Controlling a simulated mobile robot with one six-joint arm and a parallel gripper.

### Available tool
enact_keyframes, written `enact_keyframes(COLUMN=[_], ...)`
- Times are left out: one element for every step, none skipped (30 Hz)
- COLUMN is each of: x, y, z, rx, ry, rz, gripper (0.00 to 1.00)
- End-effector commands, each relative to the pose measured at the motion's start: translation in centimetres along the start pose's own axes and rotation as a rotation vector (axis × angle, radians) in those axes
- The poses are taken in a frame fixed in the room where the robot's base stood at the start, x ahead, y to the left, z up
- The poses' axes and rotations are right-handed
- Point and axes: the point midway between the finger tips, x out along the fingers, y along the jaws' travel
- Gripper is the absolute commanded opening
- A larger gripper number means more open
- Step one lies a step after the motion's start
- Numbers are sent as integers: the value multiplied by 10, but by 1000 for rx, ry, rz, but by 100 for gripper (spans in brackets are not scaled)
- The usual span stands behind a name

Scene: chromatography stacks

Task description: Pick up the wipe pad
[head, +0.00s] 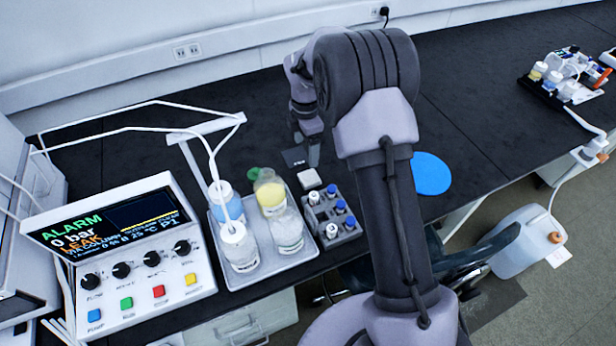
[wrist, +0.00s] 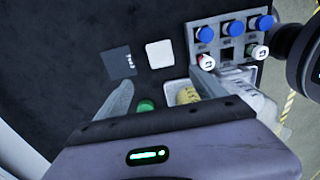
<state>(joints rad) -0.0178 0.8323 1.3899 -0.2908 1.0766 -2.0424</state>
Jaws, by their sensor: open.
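In the head view my gripper (head: 312,150) hangs above the bench behind the pad, partly hidden by my arm.
A dark square card (wrist: 118,62) lies left of the pad. A grey vial rack (head: 331,216) with several capped vials stands close to the right. A tray (head: 262,268) with bottles and a green cap (wrist: 146,105) are close by. A blue disc (head: 430,173) lies further right.

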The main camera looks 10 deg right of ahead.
Motion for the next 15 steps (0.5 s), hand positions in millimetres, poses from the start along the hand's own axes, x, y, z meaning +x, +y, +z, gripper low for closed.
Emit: enact_keyframes(x=[23, 32, 43, 51, 58, 65, 69, 72, 75, 77, 79, 82, 86, 92, 100], y=[-1, -1, -1, -1, -1, -1, -1, -1, -1, -1, -1, -1, -1, -2, -3], z=[0, 0, 0, 0, -1, 0, 0, -1, -1, -1, -1, -1, -2, -2, -4], rx=[0, 1, 0, 1, 1, 1, 2, 2, 3, 3, 3, 3, 2, 2, 2], ry=[0, 0, 0, 1, 1, 1, 1, 1, 1, 0, 0, 0, 0, 0, 0], rz=[-3, -3, -2, -2, -3, -1, -1, -1, 0, 0, 0, 0, 0, 0, -1], gripper=[80, 80, 80, 80, 80, 80, 80, 80, 80, 80, 80, 80, 80, 80, 80])
